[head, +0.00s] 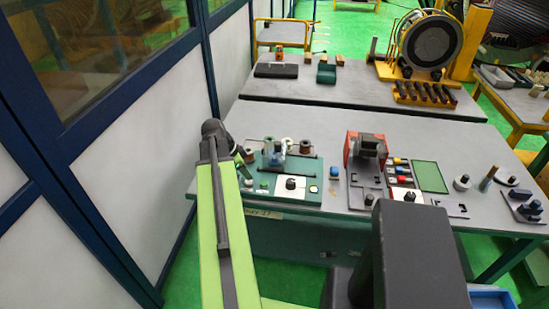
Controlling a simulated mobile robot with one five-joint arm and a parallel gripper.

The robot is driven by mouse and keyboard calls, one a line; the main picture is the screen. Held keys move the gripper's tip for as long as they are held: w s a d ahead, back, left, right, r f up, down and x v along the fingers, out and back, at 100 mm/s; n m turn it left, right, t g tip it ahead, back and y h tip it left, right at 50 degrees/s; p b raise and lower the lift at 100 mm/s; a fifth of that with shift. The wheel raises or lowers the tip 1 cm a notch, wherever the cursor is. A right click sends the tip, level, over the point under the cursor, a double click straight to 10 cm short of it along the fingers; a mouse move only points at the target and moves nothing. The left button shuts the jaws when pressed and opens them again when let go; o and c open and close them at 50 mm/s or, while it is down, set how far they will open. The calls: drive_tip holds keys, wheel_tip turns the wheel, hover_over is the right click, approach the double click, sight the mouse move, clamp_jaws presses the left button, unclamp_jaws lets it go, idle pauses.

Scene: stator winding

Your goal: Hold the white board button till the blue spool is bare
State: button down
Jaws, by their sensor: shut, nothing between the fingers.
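A teal winding board (262,196) lies on the near table's left part. A pale blue spool (278,147) stands at its back; it is too small to tell how much wire it carries. Small pale round spots, one of them a whitish button (264,184), sit along the front left of the board. Which is the white button is hard to tell. My green arm reaches forward to the board's left edge. My gripper (247,172) is shut and empty, pointing down at the board's left side. Whether it touches a button cannot be told.
A white plate with a black knob (291,184) sits at the board's front. A red machine (365,151) stands to the right, with a green panel (429,177) beyond it. A white wall panel (128,150) is close on the left. A second table (330,94) stands behind.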

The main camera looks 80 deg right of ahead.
wheel_tip(320, 180, up, 6)
drive_tip(key=p, duration=0.4)
drive_tip(key=shift+f+p, duration=0.2)
drive_tip(key=shift+p, duration=0.2)
